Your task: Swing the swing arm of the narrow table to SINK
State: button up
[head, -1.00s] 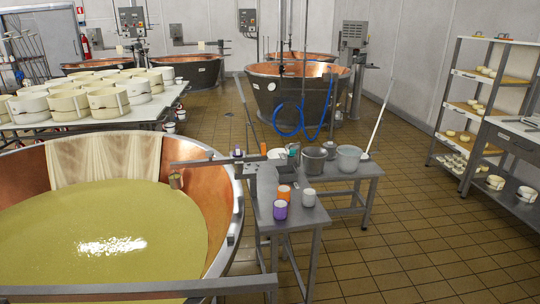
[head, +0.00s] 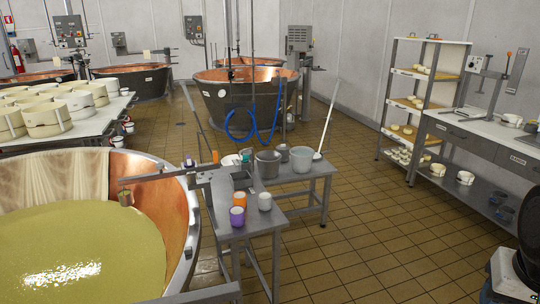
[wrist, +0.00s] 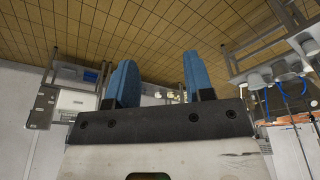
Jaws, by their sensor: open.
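The narrow table (head: 253,218) is a grey metal table in the middle of the head view, beside the large copper vat. Its swing arm (head: 160,176) is a thin grey bar reaching left from the table over the vat's rim. I cannot make out a SINK mark. My gripper (wrist: 157,72) shows only in the wrist view, its two blue fingers apart and nothing between them. The swing arm cannot be picked out in that view.
An orange cup (head: 240,199), a purple cup (head: 237,217) and a white cup (head: 265,201) stand on the narrow table. Metal pots (head: 268,164) stand behind them. A shelf rack (head: 419,98) and a workbench (head: 470,130) line the right. Tiled floor between is free.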

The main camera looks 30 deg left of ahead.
jog(key=w+a+r, duration=0.4)
jog(key=w+a, duration=0.3)
jog(key=w, duration=0.4)
jog(key=w+a+r, duration=0.5)
jog(key=w+a, duration=0.1)
jog(key=w, duration=0.4)
jog(key=w+a, duration=0.8)
jog(key=a, duration=0.3)
jog(key=w+a, duration=0.8)
jog(key=a, duration=0.4)
jog(key=t, duration=0.2)
send_over(214, 152)
jog(key=s, duration=0.1)
notch_tip(214, 152, down, 16)
jog(key=shift+s+a+f+m, duration=0.1)
jog(key=shift+s+a+m, duration=0.1)
jog(key=shift+s+m, duration=0.15)
jog(key=shift+f, duration=0.1)
